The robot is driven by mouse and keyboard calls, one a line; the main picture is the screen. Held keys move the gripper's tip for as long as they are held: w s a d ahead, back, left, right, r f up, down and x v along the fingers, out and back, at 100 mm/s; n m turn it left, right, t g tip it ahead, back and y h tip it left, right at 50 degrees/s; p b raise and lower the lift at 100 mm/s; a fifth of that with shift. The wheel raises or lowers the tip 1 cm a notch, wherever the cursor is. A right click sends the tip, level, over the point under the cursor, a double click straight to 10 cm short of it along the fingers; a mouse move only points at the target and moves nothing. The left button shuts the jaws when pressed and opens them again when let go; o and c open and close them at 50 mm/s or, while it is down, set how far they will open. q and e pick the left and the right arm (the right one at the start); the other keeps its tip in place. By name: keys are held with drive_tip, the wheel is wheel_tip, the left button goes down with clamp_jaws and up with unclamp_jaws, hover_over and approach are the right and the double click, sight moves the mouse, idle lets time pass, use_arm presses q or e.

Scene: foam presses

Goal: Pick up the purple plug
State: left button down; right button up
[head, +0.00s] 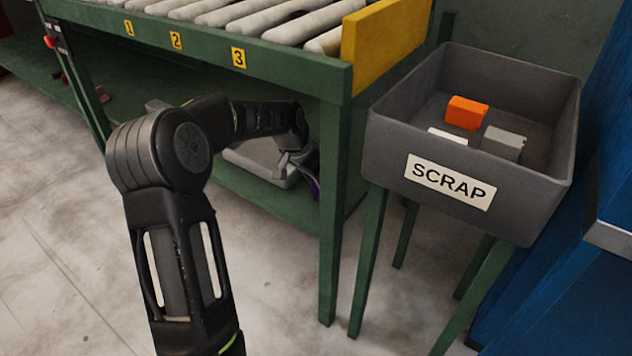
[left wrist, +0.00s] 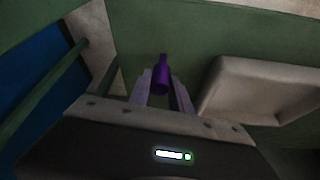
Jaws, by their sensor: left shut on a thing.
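The purple plug (left wrist: 160,76) stands out between the two fingers of my left gripper (left wrist: 162,92) in the left wrist view. The fingers are shut on it, one on each side. In the head view my left arm reaches under the roller table, and the gripper (head: 303,163) is near the lower shelf. Only a small purple bit of the plug (head: 315,188) shows there, partly hidden by the gripper and table leg. I cannot tell whether the plug touches the shelf. My right gripper is not in view.
A grey tray (head: 240,158) lies on the lower green shelf (head: 268,202), beside the gripper. A green table leg (head: 331,215) stands just right of it. A grey SCRAP bin (head: 388,147) on green legs holds orange, white and grey blocks. Rollers and a yellow end plate (head: 385,42) are above.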

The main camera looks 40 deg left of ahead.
use_arm(q)
wheel_tip(320, 180, up, 3)
drive_tip(key=shift+p, duration=0.75)
drive_tip(key=s+a+p, duration=0.2)
drive_tip(key=s+p, duration=0.1)
drive_tip(key=s, duration=1.5)
drive_tip(key=shift+a+f, duration=0.15)
drive_tip(key=shift+f, duration=0.25)
